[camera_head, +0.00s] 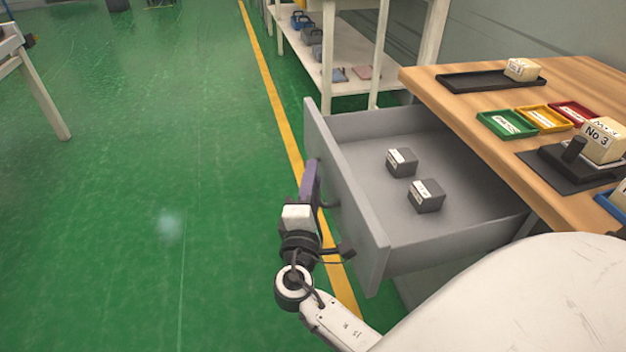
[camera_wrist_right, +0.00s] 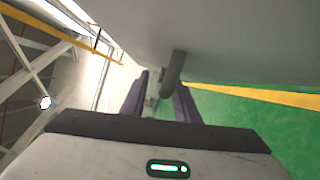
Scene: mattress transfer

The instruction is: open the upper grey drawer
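The upper grey drawer (camera_head: 352,190) is pulled well out from under the wooden tabletop. Two dark grey blocks with white labels, one farther back (camera_head: 401,162) and one nearer (camera_head: 426,196), lie on its floor. My right gripper (camera_head: 311,180) is at the outer side of the drawer front, by the handle (camera_head: 331,203). In the right wrist view the dark handle (camera_wrist_right: 172,73) reaches between the two purple fingertips (camera_wrist_right: 162,88). The fingers are apart, with a gap beside the handle, so the gripper looks open around it. My left gripper is not in view.
The wooden table (camera_head: 470,95) carries a black tray (camera_head: 470,80), small green (camera_head: 507,124), yellow and red trays, and a block marked No.3 (camera_head: 603,140). A white shelf (camera_head: 335,75) stands behind. Green floor (camera_head: 130,210) is clear to the left.

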